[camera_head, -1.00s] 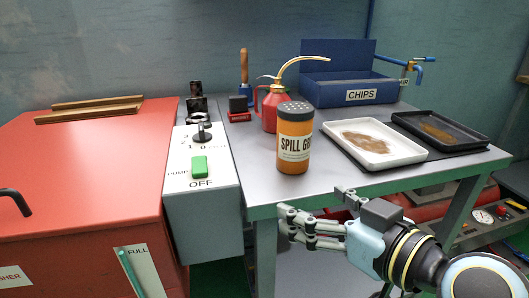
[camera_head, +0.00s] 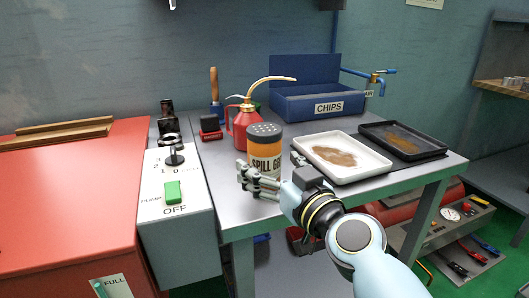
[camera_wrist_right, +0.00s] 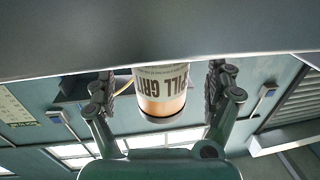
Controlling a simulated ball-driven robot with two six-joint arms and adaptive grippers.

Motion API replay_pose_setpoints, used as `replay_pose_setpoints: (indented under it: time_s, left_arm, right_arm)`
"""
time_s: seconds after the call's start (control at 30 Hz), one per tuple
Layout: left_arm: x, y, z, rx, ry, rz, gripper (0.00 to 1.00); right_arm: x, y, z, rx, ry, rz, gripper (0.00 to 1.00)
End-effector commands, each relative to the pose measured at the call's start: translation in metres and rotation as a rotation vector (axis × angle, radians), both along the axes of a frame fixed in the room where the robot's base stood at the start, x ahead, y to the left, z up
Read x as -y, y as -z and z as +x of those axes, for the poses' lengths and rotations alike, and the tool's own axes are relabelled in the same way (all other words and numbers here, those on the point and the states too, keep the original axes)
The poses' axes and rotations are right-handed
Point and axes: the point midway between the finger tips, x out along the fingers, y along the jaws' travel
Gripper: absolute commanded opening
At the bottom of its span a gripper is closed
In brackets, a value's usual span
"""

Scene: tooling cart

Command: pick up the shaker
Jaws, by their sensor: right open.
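The shaker (camera_head: 265,142) is an orange-brown can with a grey perforated lid and a cream label reading "SPILL GR…". It stands upright near the front of the grey bench. My right gripper (camera_head: 268,166) is open in front of it, with one finger to each side of its lower part, which the gripper partly hides. In the right wrist view the shaker (camera_wrist_right: 162,92) appears upside down between the two spread fingers, with a visible gap on each side. My left gripper is not in view.
A red oil can (camera_head: 241,122) stands close behind the shaker on the left. A white tray (camera_head: 373,174) and a black tray (camera_head: 436,154) lie to the right. A blue CHIPS box (camera_head: 292,105) is behind. A grey switch box (camera_head: 190,226) adjoins the bench at left.

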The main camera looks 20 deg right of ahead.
Motion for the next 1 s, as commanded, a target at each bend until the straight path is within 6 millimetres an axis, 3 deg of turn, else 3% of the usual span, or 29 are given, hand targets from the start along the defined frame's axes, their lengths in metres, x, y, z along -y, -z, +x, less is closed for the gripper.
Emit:
replay_pose_setpoints:
  time_s: [0.17,0.43,1.0]
  left_arm:
    - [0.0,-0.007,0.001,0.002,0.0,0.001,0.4]
    - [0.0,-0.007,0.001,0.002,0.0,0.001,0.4]
    - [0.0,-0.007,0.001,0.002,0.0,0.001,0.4]
  right_arm:
    - [-0.004,-0.002,0.024,0.001,-0.001,0.001,0.88]
    - [-0.005,-0.001,0.027,0.0,0.0,0.001,0.88]
    - [-0.005,-0.002,0.027,0.002,0.0,0.001,0.15]
